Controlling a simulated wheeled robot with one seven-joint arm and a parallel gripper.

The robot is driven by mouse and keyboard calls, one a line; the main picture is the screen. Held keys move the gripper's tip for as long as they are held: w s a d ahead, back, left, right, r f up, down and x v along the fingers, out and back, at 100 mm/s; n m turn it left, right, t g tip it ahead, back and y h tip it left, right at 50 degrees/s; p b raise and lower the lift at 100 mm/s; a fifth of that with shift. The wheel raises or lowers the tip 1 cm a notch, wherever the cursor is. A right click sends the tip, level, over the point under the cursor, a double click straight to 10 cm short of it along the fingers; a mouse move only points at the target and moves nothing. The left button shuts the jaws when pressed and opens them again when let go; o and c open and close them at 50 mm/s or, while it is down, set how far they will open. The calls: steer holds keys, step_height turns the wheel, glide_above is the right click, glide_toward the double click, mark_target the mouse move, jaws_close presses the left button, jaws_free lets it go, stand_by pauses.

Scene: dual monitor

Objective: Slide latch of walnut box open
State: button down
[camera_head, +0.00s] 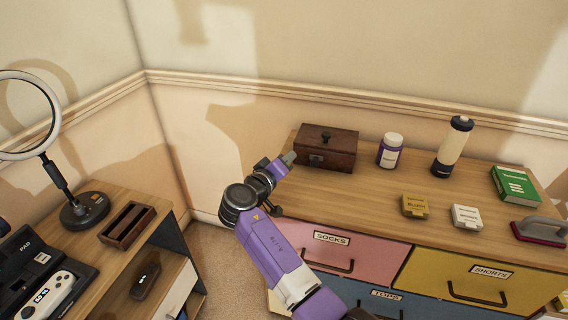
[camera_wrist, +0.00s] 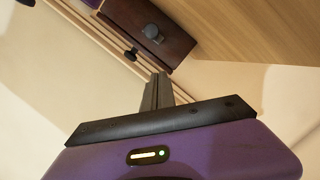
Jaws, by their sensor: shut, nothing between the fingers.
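The walnut box (camera_head: 327,149) is a dark brown box with a dark knob on its lid. In the wrist view the box (camera_wrist: 170,38) is at the top centre, beyond my shut fingertips (camera_wrist: 158,78). A dark knob shows on one face and a smaller dark knob near its edge.
The dresser top (camera_head: 370,195) also holds a purple-white jar (camera_head: 389,152), a shaker bottle (camera_head: 453,147), two small boxes (camera_head: 414,206), a green book (camera_head: 515,185) and a brush (camera_head: 540,230). The wall is close behind the box. A desk (camera_head: 95,242) stands at left.

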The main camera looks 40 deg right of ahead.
mark_target(315, 160)
steer(key=x, duration=0.3)
steer(key=shift+w+d, duration=0.1)
steer(key=shift+d, duration=0.25)
steer(key=shift+s+d+f+p, duration=0.25)
steer(key=shift+s+d+f, duration=0.05)
steer(key=shift+d+f, duration=0.2)
steer(key=shift+s+d+f+p, duration=0.25)
steer(key=shift+s+d+f, duration=0.15)
steer(key=shift+d, duration=0.1)
steer(key=shift+s+d+f, duration=0.3)
steer(key=shift+f, duration=0.1)
steer(key=shift+s+d+p, duration=0.3)
steer(key=shift+s+d, duration=0.35)
steer(key=shift+s, duration=0.2)
steer(key=shift+s+d+p, duration=0.25)
steer(key=shift+s+d, duration=0.4)
steer(key=shift+s, duration=0.2)
steer(key=shift+f, duration=0.1)
